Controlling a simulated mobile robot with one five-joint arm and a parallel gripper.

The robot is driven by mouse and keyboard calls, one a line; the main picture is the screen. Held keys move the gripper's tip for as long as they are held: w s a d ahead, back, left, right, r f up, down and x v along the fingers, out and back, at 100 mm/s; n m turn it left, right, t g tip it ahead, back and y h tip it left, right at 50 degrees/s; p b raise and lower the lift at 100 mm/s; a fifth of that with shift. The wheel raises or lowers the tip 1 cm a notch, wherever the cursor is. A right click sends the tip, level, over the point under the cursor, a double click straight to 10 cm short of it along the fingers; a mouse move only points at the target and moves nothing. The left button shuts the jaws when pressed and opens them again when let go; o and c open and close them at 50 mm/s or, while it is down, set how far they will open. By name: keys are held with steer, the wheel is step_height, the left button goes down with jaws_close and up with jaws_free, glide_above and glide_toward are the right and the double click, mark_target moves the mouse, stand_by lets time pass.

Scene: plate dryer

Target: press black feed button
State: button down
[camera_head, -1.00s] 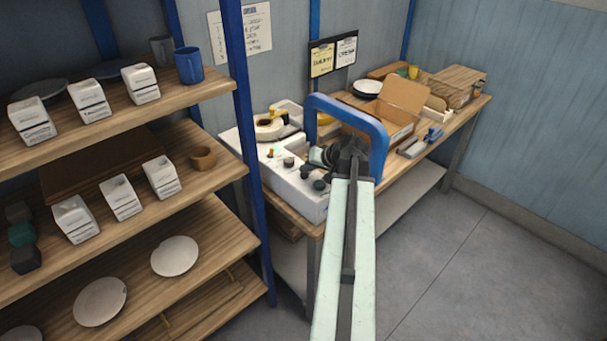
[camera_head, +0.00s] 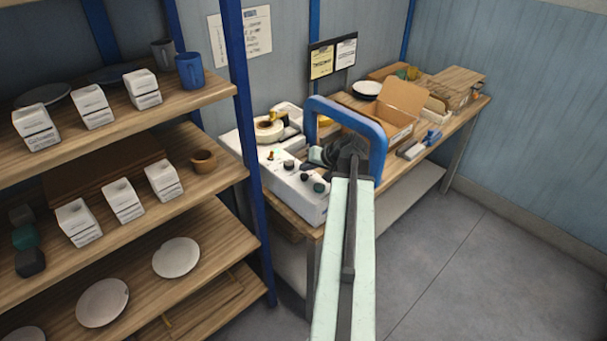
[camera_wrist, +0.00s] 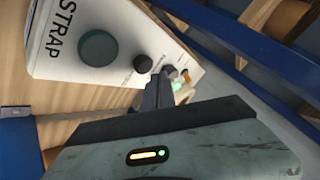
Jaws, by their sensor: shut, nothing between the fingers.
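The white strapping machine (camera_head: 310,205) stands on the wooden table in the head view. Its top carries a small black button (camera_head: 305,176) between a dark green knob (camera_head: 319,187) and a greyish knob (camera_head: 289,165). The wrist view shows the black button (camera_wrist: 142,64) beside the large green knob (camera_wrist: 98,48), with the grey knob (camera_wrist: 170,72) at the fingertips. My gripper (camera_head: 315,154) is above the machine, near the button row, shut and empty. In the wrist view its closed fingers (camera_wrist: 160,80) appear just right of the black button, apparently not touching it. Small print near the button is unreadable.
A blue arch (camera_head: 378,140) rises from the machine beside my arm. A shelf with a blue post (camera_head: 245,130), white boxes and plates stands at left. An open cardboard box (camera_head: 398,108) lies farther along the table. The floor at right is clear.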

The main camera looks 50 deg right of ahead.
mark_target(306, 177)
step_height(306, 177, up, 5)
steer(key=p, duration=0.5)
steer(key=shift+r, duration=0.1)
stand_by(0.6)
